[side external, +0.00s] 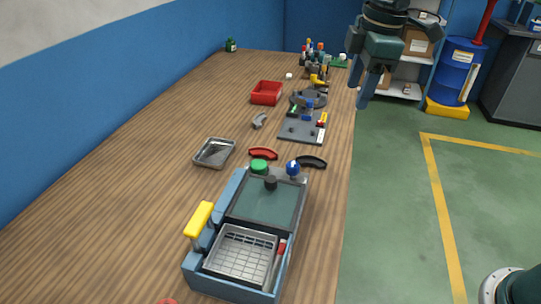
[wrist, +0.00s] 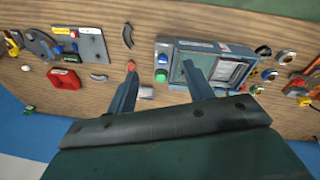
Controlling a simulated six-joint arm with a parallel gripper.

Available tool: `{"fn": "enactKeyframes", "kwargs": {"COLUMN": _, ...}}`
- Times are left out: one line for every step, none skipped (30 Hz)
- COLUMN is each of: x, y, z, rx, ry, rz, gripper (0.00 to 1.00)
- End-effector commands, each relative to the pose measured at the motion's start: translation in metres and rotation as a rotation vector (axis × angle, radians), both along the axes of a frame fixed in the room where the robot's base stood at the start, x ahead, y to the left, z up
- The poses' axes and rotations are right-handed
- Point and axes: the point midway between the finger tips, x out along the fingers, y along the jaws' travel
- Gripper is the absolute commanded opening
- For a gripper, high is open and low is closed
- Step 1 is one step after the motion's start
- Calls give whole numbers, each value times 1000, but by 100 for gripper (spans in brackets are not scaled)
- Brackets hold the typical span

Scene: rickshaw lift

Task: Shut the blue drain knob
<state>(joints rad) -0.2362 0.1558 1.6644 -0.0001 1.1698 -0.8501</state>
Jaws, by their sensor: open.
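The blue drain knob (side external: 293,168) stands upright at the back right corner of a blue fryer-like machine (side external: 236,193). A round green knob (side external: 259,167) is left of it. In the wrist view, the blue knob (wrist: 163,59) and green knob (wrist: 161,76) show between my fingertips, well beyond them. Whether the blue knob is turned open or shut cannot be told at this size. My gripper (side external: 362,102) is open and empty, raised high near the table's right edge, away from the machine.
A red handle (side external: 263,153) and a black handle (side external: 311,161) lie just behind the machine. A metal tray (side external: 214,153), grey board (side external: 303,131) and red bin (side external: 267,93) stand farther back. A yellow handle (side external: 198,219) sticks up at the machine's left. The table's left side is clear.

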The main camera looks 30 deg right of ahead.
Motion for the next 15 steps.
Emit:
{"fn": "enactKeyframes", "kwargs": {"x": 11, "y": 8, "z": -7, "rx": -8, "ry": 16, "rz": 45, "gripper": 52}}
{"fn": "enactKeyframes", "kwargs": {"x": 16, "y": 12, "z": -10, "rx": -14, "ry": 23, "rz": 72, "gripper": 52}}
{"fn": "enactKeyframes", "kwargs": {"x": 23, "y": 17, "z": -14, "rx": -20, "ry": 33, "rz": 108, "gripper": 52}}
{"fn": "enactKeyframes", "kwargs": {"x": 28, "y": 22, "z": -18, "rx": -24, "ry": 41, "rz": 135, "gripper": 52}}
{"fn": "enactKeyframes", "kwargs": {"x": 33, "y": 26, "z": -22, "rx": -29, "ry": 49, "rz": 161, "gripper": 52}}
{"fn": "enactKeyframes", "kwargs": {"x": 40, "y": 31, "z": -27, "rx": -34, "ry": 59, "rz": 197, "gripper": 52}}
{"fn": "enactKeyframes", "kwargs": {"x": 45, "y": 36, "z": -31, "rx": -38, "ry": 66, "rz": 224, "gripper": 52}}
{"fn": "enactKeyframes", "kwargs": {"x": 49, "y": 40, "z": -35, "rx": -43, "ry": 73, "rz": 251, "gripper": 52}}
{"fn": "enactKeyframes", "kwargs": {"x": 55, "y": 46, "z": -41, "rx": -47, "ry": 84, "rz": 285, "gripper": 52}}
{"fn": "enactKeyframes", "kwargs": {"x": 59, "y": 50, "z": -45, "rx": -50, "ry": 91, "rz": 311, "gripper": 52}}
{"fn": "enactKeyframes", "kwargs": {"x": 63, "y": 53, "z": -48, "rx": -54, "ry": 96, "rz": 333, "gripper": 52}}
{"fn": "enactKeyframes", "kwargs": {"x": 67, "y": 58, "z": -53, "rx": -57, "ry": 104, "rz": 362, "gripper": 52}}
{"fn": "enactKeyframes", "kwargs": {"x": 70, "y": 61, "z": -57, "rx": -59, "ry": 110, "rz": 384, "gripper": 52}}
{"fn": "enactKeyframes", "kwargs": {"x": 72, "y": 64, "z": -60, "rx": -62, "ry": 115, "rz": 402, "gripper": 52}}
{"fn": "enactKeyframes", "kwargs": {"x": 75, "y": 68, "z": -64, "rx": -64, "ry": 121, "rz": 425, "gripper": 52}}
